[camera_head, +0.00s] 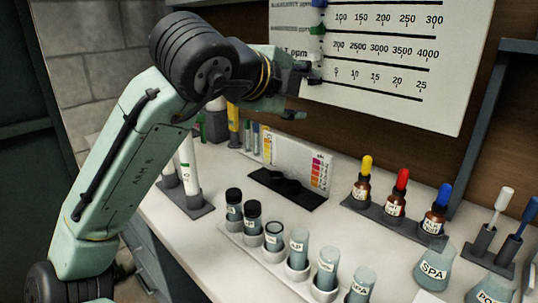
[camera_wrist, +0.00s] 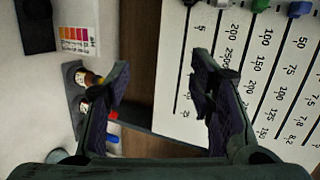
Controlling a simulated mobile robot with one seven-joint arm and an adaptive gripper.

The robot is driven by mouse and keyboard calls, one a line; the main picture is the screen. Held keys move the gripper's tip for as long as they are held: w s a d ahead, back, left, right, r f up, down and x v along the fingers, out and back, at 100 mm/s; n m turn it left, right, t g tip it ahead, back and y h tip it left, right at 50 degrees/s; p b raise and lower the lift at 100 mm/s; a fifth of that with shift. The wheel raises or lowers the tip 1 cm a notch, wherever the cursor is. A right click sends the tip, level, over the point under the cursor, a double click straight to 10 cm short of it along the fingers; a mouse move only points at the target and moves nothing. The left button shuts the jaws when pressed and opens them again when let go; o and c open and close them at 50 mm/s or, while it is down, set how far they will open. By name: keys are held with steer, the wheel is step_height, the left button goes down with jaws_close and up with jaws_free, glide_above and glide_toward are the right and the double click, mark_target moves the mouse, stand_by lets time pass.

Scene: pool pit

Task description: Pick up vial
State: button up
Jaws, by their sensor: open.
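Several small labelled vials stand upright in a pale rack (camera_head: 255,254) at the front of the counter. The two leftmost, a vial (camera_head: 234,207) and its neighbour (camera_head: 253,217), have black caps. My gripper (camera_head: 299,92) is raised behind and above the rack, in front of the wall chart. In the wrist view my gripper (camera_wrist: 160,76) is open with nothing between its fingers. The rack of vials does not show in the wrist view.
Dropper bottles with yellow (camera_head: 366,165), red and blue tops stand in a dark holder at the right. The wall chart (camera_head: 385,50) with sliders is close to my gripper. A pH colour card (camera_head: 318,171) stands behind a black tray (camera_head: 287,189). Flasks (camera_head: 433,269) are at front right.

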step_height(320, 180, down, 5)
steer(key=s+d+m+g+y, duration=0.1)
steer(key=s+m+g+y, duration=0.1)
steer(key=g+y, duration=0.15)
steer(key=m+g+y+p, duration=0.2)
steer(key=m+g+y, duration=0.15)
steer(key=g, duration=0.45)
glide_above(275, 232)
steer(key=w, duration=0.2)
step_height(275, 232, down, 10)
steer(key=shift+y, duration=0.4)
steer(key=shift+s+f+p, duration=0.2)
steer(key=shift+s+f, duration=0.05)
steer(key=shift+f, duration=1.3)
steer(key=shift+s+f+p, duration=0.2)
steer(key=shift+f, duration=1.35)
steer(key=c, duration=1.1)
